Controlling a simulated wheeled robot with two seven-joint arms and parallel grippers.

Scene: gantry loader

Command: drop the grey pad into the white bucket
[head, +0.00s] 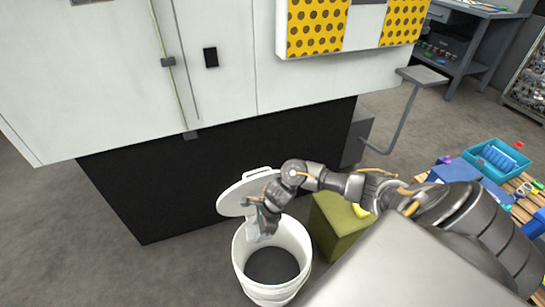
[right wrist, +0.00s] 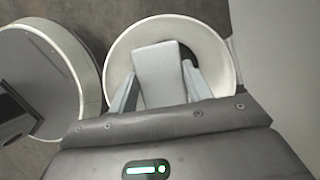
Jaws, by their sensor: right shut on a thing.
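The white bucket (head: 303,270) stands on the floor in the head view, open at the top, with a dark grey inside. Its round white lid (head: 232,199) shows just behind it. My right gripper (head: 256,234) points down at the back left part of the bucket's rim. It is shut on the grey pad (right wrist: 160,72), a flat pale block between the two fingers in the right wrist view. My left gripper is out of view.
A green box (head: 335,222) stands right of the bucket. A large white machine (head: 110,80) with a black base stands behind. At right, a blue tray (head: 497,155) sits on a wooden surface among small items. The floor left of the bucket is clear.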

